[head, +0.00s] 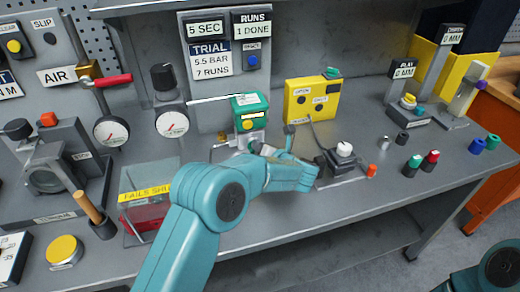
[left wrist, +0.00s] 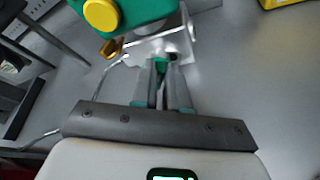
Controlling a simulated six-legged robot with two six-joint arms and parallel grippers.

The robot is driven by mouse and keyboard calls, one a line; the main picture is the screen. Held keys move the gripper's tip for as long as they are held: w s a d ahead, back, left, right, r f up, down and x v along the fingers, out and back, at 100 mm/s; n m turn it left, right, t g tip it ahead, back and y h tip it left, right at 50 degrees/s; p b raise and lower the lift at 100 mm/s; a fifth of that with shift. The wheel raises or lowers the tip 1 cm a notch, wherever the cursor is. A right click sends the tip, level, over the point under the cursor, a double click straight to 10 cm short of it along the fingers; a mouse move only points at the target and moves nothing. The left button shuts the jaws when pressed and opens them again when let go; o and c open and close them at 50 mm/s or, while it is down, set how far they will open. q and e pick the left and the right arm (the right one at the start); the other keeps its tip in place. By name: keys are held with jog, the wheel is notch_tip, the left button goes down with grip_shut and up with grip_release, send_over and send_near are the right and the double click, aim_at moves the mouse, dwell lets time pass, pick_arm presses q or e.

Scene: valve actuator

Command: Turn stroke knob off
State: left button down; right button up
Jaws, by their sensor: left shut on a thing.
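The valve actuator (head: 249,113) is a green box with a yellow round knob on its front, standing on a grey metal bracket at the middle of the bench. In the left wrist view its green body and yellow knob (left wrist: 102,14) show at the top. My left gripper (head: 257,147) is at the lower part of this bracket, just below the green box. In the left wrist view my left fingertips (left wrist: 161,66) are shut on a small green knob (left wrist: 160,65), mostly hidden between them. I cannot read a label on it. My right gripper is out of view.
A yellow box (head: 312,98) stands behind to the right, and a black joystick-like unit (head: 340,162) is right of my left wrist. Pressure gauges (head: 172,123) stand to the left. A clear-covered red box (head: 148,213) is near my left forearm.

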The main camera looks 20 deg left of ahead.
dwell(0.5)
pick_arm(q)
jog(key=c, duration=1.1)
grip_release()
jog(key=shift+d+r, duration=0.1)
jog(key=shift+c, duration=0.2)
jog(key=shift+s+d, duration=0.25)
jog(key=shift+d, duration=0.05)
jog(key=b+v, duration=0.2)
jog(key=v, duration=1.3)
jog(key=shift+s+d+b, duration=0.2)
jog(key=shift+b, duration=0.2)
